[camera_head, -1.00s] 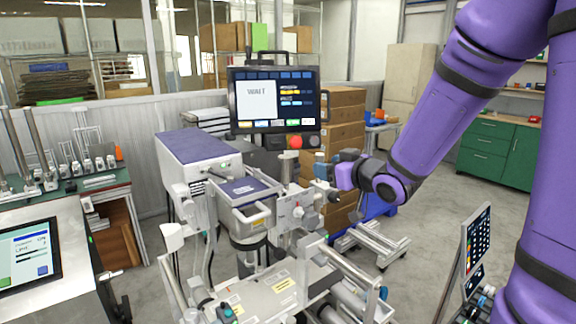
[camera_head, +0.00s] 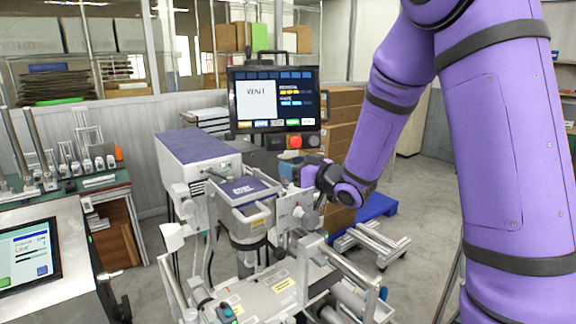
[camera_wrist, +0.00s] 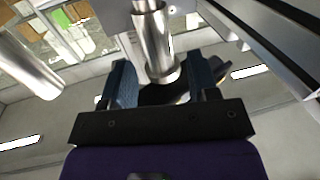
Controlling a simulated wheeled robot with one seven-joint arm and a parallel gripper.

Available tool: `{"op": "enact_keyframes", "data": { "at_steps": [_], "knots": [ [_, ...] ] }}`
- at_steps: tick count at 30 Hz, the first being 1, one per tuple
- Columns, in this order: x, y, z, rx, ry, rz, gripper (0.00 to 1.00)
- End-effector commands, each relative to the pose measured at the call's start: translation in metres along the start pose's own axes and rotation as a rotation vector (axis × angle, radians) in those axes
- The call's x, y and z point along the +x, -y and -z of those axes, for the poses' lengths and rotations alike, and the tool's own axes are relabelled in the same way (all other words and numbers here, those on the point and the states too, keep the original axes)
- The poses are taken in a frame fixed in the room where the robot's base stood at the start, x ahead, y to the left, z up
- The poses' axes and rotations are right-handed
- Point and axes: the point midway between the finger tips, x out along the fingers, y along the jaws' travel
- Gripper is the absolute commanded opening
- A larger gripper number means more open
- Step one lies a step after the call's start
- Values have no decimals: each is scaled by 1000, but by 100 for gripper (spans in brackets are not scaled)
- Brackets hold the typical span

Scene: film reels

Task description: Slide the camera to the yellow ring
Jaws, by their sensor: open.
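My gripper (camera_head: 298,175) is beside the upper right part of a grey film machine (camera_head: 270,293) in the head view. In the wrist view its two blue fingers (camera_wrist: 163,85) are apart. A shiny metal cylinder (camera_wrist: 152,40) with a wider collar stands beyond and partly between them; I cannot tell whether they touch it. A dark rounded part lies behind the cylinder. A grey camera-like head with a dark purple top (camera_head: 245,188) sits on a column of the machine, left of my gripper. I cannot pick out a yellow ring in either view.
A screen reading WAIT (camera_head: 272,99), with a red button (camera_head: 295,142) below it, stands behind the machine. A long purple-topped housing (camera_head: 192,147) is to the left. Stacked brown boxes (camera_head: 342,125) stand behind my gripper. Metal rails (camera_head: 345,262) project at the front right.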

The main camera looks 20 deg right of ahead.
Motion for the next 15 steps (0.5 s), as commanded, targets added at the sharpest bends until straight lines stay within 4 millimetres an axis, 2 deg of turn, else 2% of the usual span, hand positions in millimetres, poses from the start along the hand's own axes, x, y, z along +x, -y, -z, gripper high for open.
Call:
{"op": "enact_keyframes", "data": {
  "at_steps": [6,15],
  "knots": [
    [19,0,0,-1,-1,0,55],
    [22,0,0,0,0,0,55]
  ]
}}
